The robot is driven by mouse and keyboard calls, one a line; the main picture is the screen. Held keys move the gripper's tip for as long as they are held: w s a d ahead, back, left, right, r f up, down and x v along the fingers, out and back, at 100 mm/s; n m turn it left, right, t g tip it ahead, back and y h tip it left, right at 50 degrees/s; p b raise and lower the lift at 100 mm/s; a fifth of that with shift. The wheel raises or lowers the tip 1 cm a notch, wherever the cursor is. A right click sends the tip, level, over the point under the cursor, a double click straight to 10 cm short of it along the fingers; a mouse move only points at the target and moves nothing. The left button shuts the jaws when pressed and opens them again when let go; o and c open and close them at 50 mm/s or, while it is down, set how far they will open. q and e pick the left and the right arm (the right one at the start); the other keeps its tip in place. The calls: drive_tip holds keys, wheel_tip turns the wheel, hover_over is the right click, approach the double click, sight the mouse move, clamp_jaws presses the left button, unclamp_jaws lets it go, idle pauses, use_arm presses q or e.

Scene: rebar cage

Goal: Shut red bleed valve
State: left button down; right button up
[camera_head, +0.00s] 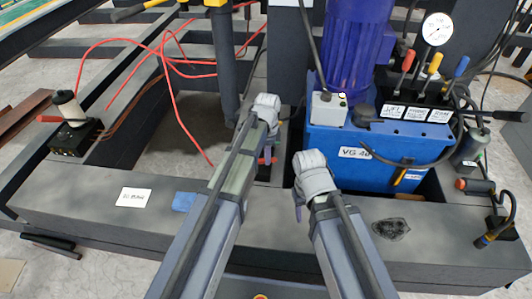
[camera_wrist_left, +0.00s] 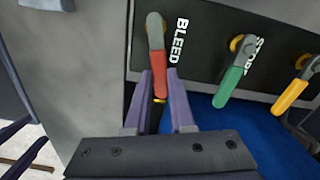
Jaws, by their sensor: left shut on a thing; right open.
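The red bleed valve handle (camera_wrist_left: 156,42) is in the left wrist view, beside the white word BLEED on a dark panel. It runs down from its pivot at the top to a dark lower end. My left gripper (camera_wrist_left: 161,80) is shut on this handle, one purple finger on each side. In the head view my left wrist (camera_head: 266,106) reaches down left of the blue power unit, and its fingers are mostly hidden. A small red part shows below it; I cannot tell if it is the handle. My right gripper (camera_head: 298,200) is open in front of the blue unit, partly hidden by its wrist.
A green handle (camera_wrist_left: 233,78) by the label STOP and a yellow handle (camera_wrist_left: 292,92) sit right of the red one. The blue power unit (camera_head: 335,142) carries levers and a gauge (camera_head: 437,29). A dark beam (camera_head: 90,195) runs across the front. Red hoses lie at left.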

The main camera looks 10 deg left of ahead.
use_arm(q)
drive_tip(key=shift+s+d+m, duration=0.1)
drive_tip(key=shift+s+m, duration=0.3)
drive_tip(key=shift+m, duration=0.35)
drive_tip(key=shift+s+m, duration=0.35)
drive_tip(key=shift+m, duration=0.4)
drive_tip(key=c, duration=0.8)
unclamp_jaws()
drive_tip(key=shift+o, duration=0.2)
wheel_tip(320, 180, up, 8)
drive_tip(key=p, duration=0.7)
drive_tip(key=shift+p, duration=0.4)
use_arm(e)
wheel_tip(320, 180, up, 8)
use_arm(q)
drive_tip(key=shift+f, duration=0.1)
use_arm(e)
drive_tip(key=shift+f, duration=0.1)
